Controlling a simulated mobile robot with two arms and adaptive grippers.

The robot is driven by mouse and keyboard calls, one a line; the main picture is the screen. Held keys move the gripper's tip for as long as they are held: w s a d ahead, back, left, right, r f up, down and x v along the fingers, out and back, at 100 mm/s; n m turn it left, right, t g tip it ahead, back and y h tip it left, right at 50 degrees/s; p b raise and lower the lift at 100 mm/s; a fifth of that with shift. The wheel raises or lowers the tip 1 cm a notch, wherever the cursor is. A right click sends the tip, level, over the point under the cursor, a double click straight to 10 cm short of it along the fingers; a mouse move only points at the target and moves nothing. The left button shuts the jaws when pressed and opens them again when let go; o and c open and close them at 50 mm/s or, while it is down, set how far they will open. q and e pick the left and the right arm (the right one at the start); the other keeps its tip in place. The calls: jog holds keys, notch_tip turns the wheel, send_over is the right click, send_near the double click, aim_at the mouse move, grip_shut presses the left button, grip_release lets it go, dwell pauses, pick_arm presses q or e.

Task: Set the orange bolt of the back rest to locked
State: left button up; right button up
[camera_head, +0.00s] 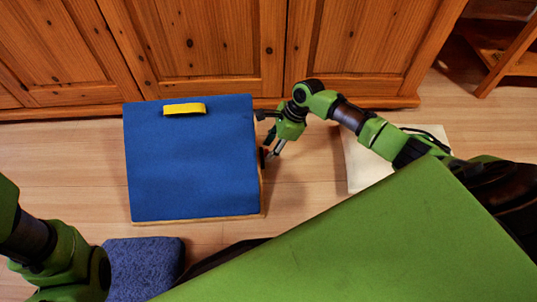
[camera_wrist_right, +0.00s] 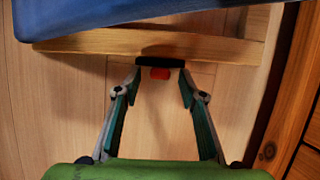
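The back rest (camera_head: 190,160) is a blue padded panel with a yellow strap (camera_head: 185,108) near its far edge and a wooden frame underneath. In the right wrist view its wooden side (camera_wrist_right: 100,42) runs across the top. A black piece (camera_wrist_right: 160,63) sits on that side, with a small red-orange bolt (camera_wrist_right: 160,73) below it. My right gripper (camera_head: 274,151) is at the right side of the back rest. In the right wrist view my right gripper (camera_wrist_right: 160,84) is open, its fingertips on either side of the bolt, with no clear grasp. My left gripper is out of view.
Wooden cabinet doors (camera_head: 205,45) stand behind the back rest. A blue cushion-like block (camera_head: 143,265) lies at the front left. A pale flat item (camera_head: 366,168) lies on the floor at right, partly under my right arm. Light wood floor (camera_head: 300,195) is clear between.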

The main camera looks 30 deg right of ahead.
jog(key=shift+w+a+f+b, duration=0.2)
jog(key=shift+f+b, duration=0.15)
jog(key=shift+f, duration=0.3)
